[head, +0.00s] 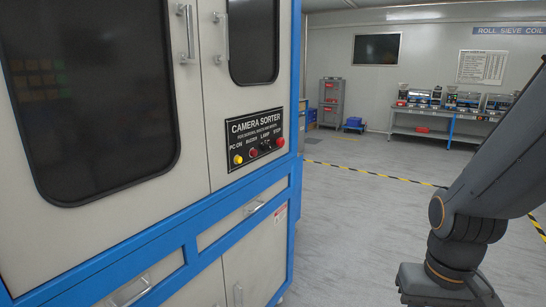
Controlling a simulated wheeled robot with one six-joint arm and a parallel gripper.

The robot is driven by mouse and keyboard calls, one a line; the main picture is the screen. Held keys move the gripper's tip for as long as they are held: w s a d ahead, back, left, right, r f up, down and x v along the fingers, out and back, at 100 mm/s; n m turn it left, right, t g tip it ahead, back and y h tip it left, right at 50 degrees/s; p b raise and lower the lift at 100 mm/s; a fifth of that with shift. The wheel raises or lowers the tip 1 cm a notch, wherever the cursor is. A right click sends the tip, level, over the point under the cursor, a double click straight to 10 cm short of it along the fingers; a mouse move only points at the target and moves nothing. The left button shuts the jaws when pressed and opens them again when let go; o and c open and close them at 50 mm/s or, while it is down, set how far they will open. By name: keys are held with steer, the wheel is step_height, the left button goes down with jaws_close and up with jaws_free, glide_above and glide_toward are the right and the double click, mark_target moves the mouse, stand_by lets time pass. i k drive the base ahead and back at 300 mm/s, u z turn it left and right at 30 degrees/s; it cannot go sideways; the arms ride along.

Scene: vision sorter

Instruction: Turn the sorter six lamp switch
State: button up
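The camera sorter, a cream cabinet with a blue frame (195,240), fills the left of the head view. Its black control panel (255,130) is labelled CAMERA SORTER, with PC ON, BUZZER, LAMP and STOP below. The lamp switch (266,146) is a small dark knob under LAMP; its turn position is too small to tell. It sits between a red control (253,153) and the red STOP button (280,142). A yellow button (238,159) is at the far left. My arm shows at the right, well apart from the panel; my gripper is out of the picture.
Door handles (187,33) and a drawer handle (254,208) stick out from the cabinet. Grey floor (355,230) is open between the cabinet and my arm. A yellow-black floor line (375,174) crosses behind. A bench with machines (440,125) and a grey shelf (331,103) stand far back.

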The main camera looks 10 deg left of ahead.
mark_target(267, 148)
steer(key=z, duration=0.1)
steer(key=i, duration=1.05)
steer(key=u, duration=0.65)
